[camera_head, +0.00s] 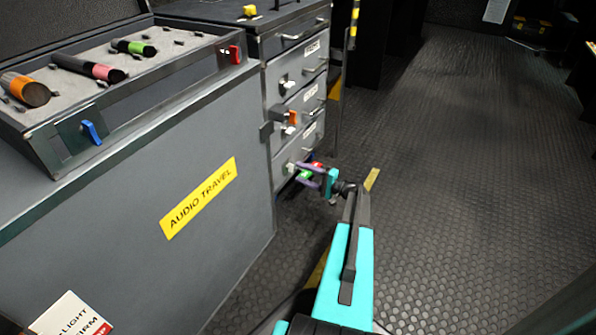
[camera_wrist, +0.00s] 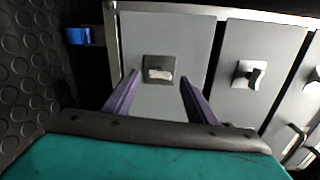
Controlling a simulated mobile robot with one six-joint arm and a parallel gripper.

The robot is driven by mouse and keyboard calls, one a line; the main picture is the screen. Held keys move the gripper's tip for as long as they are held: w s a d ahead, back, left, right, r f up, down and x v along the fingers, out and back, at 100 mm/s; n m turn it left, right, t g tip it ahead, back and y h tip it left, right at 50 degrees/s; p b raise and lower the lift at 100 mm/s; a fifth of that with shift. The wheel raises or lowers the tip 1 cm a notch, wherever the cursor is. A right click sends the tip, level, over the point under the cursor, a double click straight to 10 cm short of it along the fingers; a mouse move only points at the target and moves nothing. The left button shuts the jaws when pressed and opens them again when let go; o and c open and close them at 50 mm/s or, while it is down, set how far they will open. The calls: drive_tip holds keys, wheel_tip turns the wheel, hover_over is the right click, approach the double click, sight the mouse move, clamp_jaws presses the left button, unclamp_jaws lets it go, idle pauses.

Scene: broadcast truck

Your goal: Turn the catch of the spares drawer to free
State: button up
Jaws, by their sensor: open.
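A drawer stack (camera_head: 297,100) stands beside the case bench in the head view; its white labels are too small to read, so I cannot tell which drawer is the spares drawer. My gripper (camera_head: 300,172) is at the lowest drawer in view, its purple fingers pointing at the front. In the wrist view, my open gripper (camera_wrist: 158,78) has its fingers apart, one on each side of a catch (camera_wrist: 158,68) with a pale knob on a dark square plate. No contact shows. The neighbouring drawer has a similar catch (camera_wrist: 249,74).
An open foam-lined tray (camera_head: 185,60) with several coloured cylinders tops the bench marked AUDIO TRAVEL (camera_head: 200,198). Small red and green patches show by my fingers. A blue part (camera_wrist: 78,36) lies left of the drawers in the wrist view.

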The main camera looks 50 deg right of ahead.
drive_tip(key=p+v, duration=0.3)
drive_tip(key=v, duration=0.7)
drive_tip(key=shift+s, duration=0.35)
